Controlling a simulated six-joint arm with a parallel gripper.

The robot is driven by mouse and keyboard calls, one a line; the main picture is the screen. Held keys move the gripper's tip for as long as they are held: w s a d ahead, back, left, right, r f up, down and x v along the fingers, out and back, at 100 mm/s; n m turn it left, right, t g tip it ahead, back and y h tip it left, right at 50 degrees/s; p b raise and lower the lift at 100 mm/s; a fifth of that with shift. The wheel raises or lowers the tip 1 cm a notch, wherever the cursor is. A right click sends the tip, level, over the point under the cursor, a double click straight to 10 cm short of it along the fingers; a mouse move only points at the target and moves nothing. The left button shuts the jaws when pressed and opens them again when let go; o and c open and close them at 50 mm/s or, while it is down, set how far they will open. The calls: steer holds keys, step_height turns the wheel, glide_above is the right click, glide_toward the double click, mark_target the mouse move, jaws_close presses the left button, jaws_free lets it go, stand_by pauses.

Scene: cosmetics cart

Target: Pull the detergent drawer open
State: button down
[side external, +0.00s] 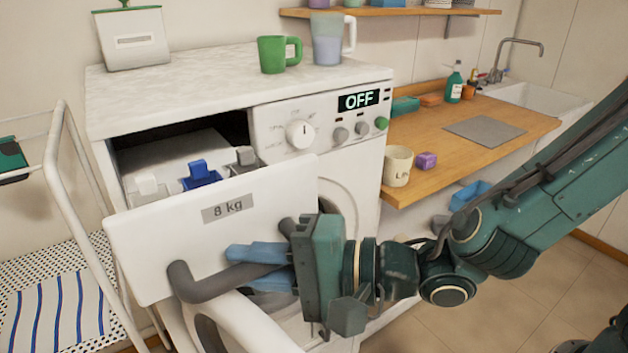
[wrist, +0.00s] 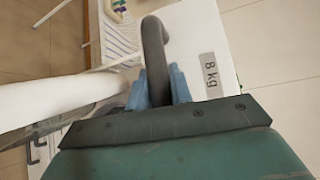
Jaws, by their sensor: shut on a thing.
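The detergent drawer's white front (side external: 150,235) stands out from the washing machine (side external: 120,95), with an "8 kg" label on it. The drawer is open, and its compartments with white, blue and grey tabs show behind the front. A thick grey bar handle (side external: 195,285) runs along the lower part of the front. My gripper (side external: 255,268) has its blue fingers shut around this handle. In the wrist view, the fingers (wrist: 158,88) sit on both sides of the handle (wrist: 154,45), with the drawer front (wrist: 200,45) to the right.
The round door (side external: 240,325) of the machine stands partly open below the drawer. A white rack (side external: 62,170) stands close on the left. A wooden counter (side external: 500,125) with a cream mug (side external: 397,166) is on the right. A green mug (side external: 272,54) stands on the machine top.

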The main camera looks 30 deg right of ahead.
steer(key=c, duration=1.3)
jaws_free()
steer(key=shift+o, duration=0.2)
steer(key=shift+d, duration=0.1)
steer(key=shift+v, duration=2.45)
step_height(320, 180, up, 7)
